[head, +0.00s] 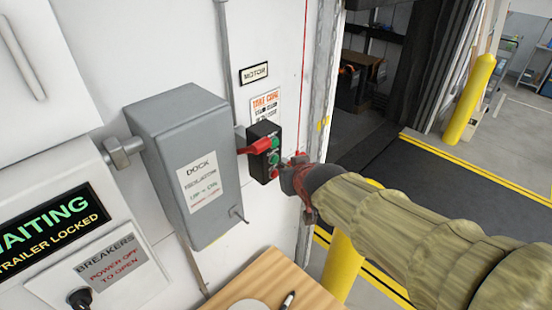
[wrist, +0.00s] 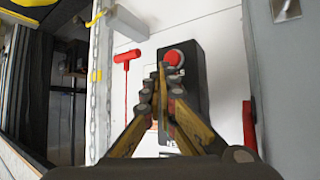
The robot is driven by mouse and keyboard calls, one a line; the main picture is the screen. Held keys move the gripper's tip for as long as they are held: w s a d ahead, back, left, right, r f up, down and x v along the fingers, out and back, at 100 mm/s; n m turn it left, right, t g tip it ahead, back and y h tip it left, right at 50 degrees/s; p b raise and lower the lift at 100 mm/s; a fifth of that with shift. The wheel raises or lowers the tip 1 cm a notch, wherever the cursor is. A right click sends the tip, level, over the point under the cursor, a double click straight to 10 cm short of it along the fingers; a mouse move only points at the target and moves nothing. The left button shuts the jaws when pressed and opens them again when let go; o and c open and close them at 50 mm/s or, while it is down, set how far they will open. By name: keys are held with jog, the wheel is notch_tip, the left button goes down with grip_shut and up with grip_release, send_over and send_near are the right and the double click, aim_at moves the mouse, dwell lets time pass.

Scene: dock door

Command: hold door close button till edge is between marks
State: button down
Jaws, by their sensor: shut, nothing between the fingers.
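A black button box (head: 263,152) is fixed on the white wall, with green buttons and a red round button (head: 275,172) at its lower end. In the wrist view the red button (wrist: 173,57) shows at the box's upper end. My gripper (wrist: 162,68) is shut and empty, its fingertips in front of the box beside the red button. The fingers hide the other buttons there, and I cannot tell whether they touch one. Yellow marks (wrist: 95,75) show on the strip beside the doorway. I cannot make out the door edge clearly.
A red lever (head: 254,147) juts out left of the box, next to a grey dock box (head: 180,165). A red T-shaped handle (wrist: 127,60) is close to my fingers. A wooden shelf (head: 270,283) is below. A yellow post (head: 342,268) stands under my arm.

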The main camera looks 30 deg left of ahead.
jog(key=d+p, duration=0.2)
jog(key=p, duration=0.3)
jog(key=s+d+p, duration=0.1)
jog(key=d+p, duration=0.1)
jog(key=p, duration=0.3)
jog(key=shift+s+d+p, duration=0.15)
jog(key=shift+d+p, duration=0.2)
dwell(0.5)
jog(key=s+d+f+m+h+b, duration=0.2)
jog(key=s+d+f+b, duration=0.4)
jog(key=d+b, duration=0.3)
jog(key=s+d+f+m+g+h+b, duration=0.1)
jog(key=s+d+f+m+h+b, duration=0.2)
jog(key=d, duration=1.4)
jog(key=s+d+f+m+g+h+b, duration=0.1)
jog(key=s+d+f+m+h+b, duration=0.1)
jog(key=s+d+f+b, duration=0.7)
jog(key=d+m+b, duration=0.1)
jog(key=d+b, duration=0.4)
jog(key=b, duration=0.1)
jog(key=shift+s+m, duration=0.35)
jog(key=shift+m, duration=0.05)
